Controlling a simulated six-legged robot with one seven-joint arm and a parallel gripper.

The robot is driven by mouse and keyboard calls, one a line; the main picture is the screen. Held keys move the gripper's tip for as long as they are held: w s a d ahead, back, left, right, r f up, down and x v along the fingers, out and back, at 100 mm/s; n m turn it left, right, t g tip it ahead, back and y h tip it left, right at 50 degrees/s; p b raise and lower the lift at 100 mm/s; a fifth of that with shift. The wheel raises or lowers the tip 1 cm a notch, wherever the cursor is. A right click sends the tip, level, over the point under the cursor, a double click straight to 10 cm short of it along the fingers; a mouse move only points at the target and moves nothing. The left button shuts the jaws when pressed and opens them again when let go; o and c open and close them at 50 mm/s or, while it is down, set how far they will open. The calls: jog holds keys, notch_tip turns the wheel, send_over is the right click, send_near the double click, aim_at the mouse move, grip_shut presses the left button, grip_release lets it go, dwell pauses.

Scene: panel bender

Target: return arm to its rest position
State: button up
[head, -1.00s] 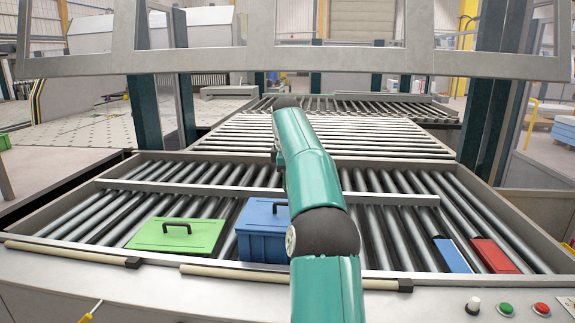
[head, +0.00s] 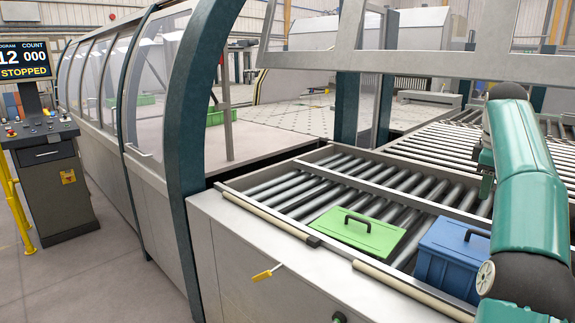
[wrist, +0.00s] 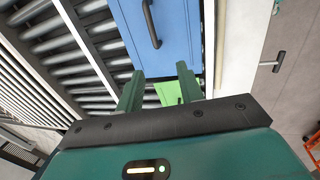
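My gripper (wrist: 160,84) shows in the wrist view with its two green fingers apart and nothing held between them. The fingers point toward the blue box (wrist: 158,30), which has a dark handle. Part of a green lid (wrist: 170,93) shows between and beyond the fingers. In the head view my teal arm stands at the right edge, bent over the rollers.
A green lid with a dark handle (head: 355,235) lies on the roller table (head: 290,190), left of the blue box. A metal frame bar (head: 420,62) crosses above the rollers. A control console (head: 50,180) reading "STOPPED" stands at far left. Open floor lies before it.

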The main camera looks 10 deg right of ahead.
jog(key=a+r+m, duration=0.1)
jog(key=a+r, duration=0.2)
jog(key=a, duration=1.2)
jog(key=s+a+f+m+t, duration=0.1)
jog(key=s+a, duration=0.2)
jog(key=a, duration=0.3)
jog(key=s+a+f+m+t, duration=0.1)
jog(key=s+a, duration=0.2)
jog(key=a, duration=0.3)
jog(key=s+a+f+m+t+y, duration=0.1)
jog(key=s+a+f+m, duration=0.1)
jog(key=s+a+f, duration=0.5)
jog(key=s+a+f+m+t, duration=0.1)
jog(key=s+a+f+m, duration=0.1)
jog(key=s+a+f, duration=0.5)
jog(key=s+f, duration=0.3)
jog(key=s, duration=0.2)
jog(key=shift+s+f+m+y, duration=0.25)
jog(key=shift+s+m+y, duration=0.05)
jog(key=shift+s+y, duration=0.1)
